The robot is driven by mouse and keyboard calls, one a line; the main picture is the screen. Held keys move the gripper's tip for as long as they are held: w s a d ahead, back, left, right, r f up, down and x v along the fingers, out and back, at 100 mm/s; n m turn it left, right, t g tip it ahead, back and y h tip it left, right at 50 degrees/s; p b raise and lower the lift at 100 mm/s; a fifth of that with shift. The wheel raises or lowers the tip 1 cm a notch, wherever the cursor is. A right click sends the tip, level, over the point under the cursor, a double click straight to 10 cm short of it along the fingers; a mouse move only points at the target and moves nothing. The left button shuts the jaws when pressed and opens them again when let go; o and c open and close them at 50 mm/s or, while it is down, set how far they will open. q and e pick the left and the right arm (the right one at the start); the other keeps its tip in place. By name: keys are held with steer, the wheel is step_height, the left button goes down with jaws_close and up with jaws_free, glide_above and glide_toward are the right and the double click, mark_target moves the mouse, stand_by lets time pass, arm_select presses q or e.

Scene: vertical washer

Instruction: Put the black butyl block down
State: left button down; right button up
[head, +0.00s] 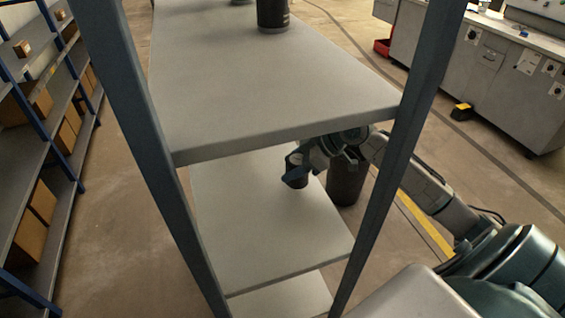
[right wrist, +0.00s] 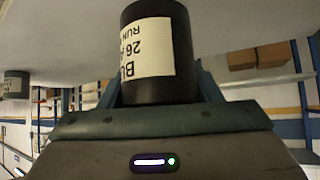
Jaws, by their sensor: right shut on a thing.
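The black butyl block (right wrist: 150,80) is a dark cylinder with a white label, partly readable as "BU", "26" and "RUN". My right gripper (right wrist: 158,92) is shut on it in the right wrist view. In the head view my right gripper (head: 297,172) reaches in from the right under the top shelf, over the middle shelf (head: 235,225). The block shows there as a small dark shape (head: 299,183), largely covered by the gripper. I cannot tell whether it touches the middle shelf. My left gripper is not in view.
The top shelf (head: 240,85) lies just above my right gripper, with a black cylinder (head: 273,15) at its far end. Rack posts (head: 135,120) stand on both sides. A dark cylindrical bin (head: 346,182) stands behind the gripper. Most of the middle shelf is bare.

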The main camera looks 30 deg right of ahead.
steer(key=w, duration=0.1)
steer(key=w+p, duration=0.1)
steer(key=w, duration=0.3)
steer(key=shift+f+p, duration=0.25)
steer(key=shift+p, duration=0.1)
step_height(320, 180, down, 3)
steer(key=shift+p, duration=1.05)
steer(key=shift+f, duration=0.25)
steer(key=shift+f, duration=0.1)
steer(key=o, duration=1.2)
steer(key=shift+c, duration=0.2)
